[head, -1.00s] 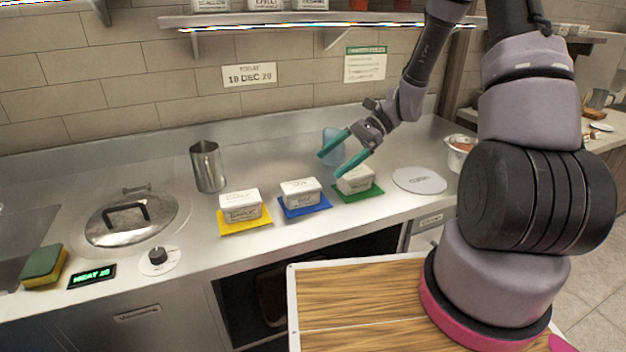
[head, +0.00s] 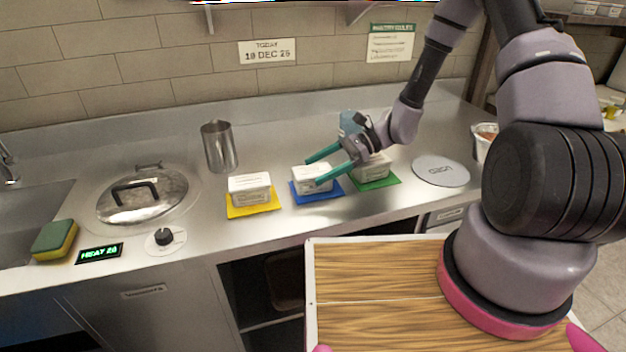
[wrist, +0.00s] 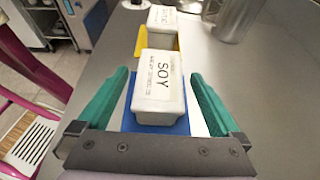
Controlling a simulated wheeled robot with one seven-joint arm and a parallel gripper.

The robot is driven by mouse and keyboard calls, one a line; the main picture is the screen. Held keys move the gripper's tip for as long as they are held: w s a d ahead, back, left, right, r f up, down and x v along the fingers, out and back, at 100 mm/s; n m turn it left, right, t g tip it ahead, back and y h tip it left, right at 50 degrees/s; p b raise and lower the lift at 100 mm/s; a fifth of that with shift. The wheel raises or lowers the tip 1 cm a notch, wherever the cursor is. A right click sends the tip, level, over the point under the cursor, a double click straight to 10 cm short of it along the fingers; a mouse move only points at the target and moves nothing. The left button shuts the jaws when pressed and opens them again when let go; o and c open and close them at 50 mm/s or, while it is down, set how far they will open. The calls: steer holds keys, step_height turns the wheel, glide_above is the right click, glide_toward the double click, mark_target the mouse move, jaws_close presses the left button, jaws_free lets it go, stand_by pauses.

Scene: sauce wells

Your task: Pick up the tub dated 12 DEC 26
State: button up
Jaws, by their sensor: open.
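Three white lidded tubs stand in a row on the steel counter: one (head: 249,188) on a yellow mat (head: 253,210), one (head: 306,186) on a blue mat (head: 300,200), one (head: 379,168) on a green mat (head: 379,185). My gripper (head: 312,171) is open at the middle tub. In the wrist view, that tub (wrist: 158,105) has a lid reading SOY, with smaller print I cannot read, and lies between the spread teal fingers. The yellow-mat tub (wrist: 172,20) shows beyond it. I cannot read a date on any tub. My gripper partly covers the green-mat tub.
A steel pitcher (head: 219,148) stands behind the yellow mat. A lidded pot (head: 142,195), a knob (head: 164,238) and a sponge (head: 55,240) are at left. A round grey disc (head: 440,171) lies at right. A wall sign (head: 267,51) gives today's date.

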steer(key=shift+x, duration=1.15)
jaws_close()
steer(key=shift+r, duration=0.1)
